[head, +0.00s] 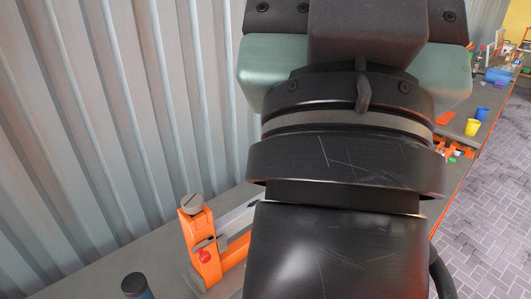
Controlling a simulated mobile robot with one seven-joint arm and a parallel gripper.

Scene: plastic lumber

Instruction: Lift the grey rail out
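My own dark arm fills the middle of the head view and hides much of the bench behind it. My gripper and its fingertips do not show. An orange fixture (200,250) with a grey round knob on top and a red knob on its side stands on the bench, just left of my arm. A light grey bar (237,215), which may be the grey rail, runs from near the fixture to the right behind my arm. Most of it is hidden, and I cannot tell how it sits in the fixture.
A dark cylinder with a blue body (137,286) stands at the bottom left. A corrugated metal wall (110,110) rises close behind the bench. Farther right are a yellow cup (472,127), a blue cup (482,114) and small orange parts. Brick paving (490,210) lies open at right.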

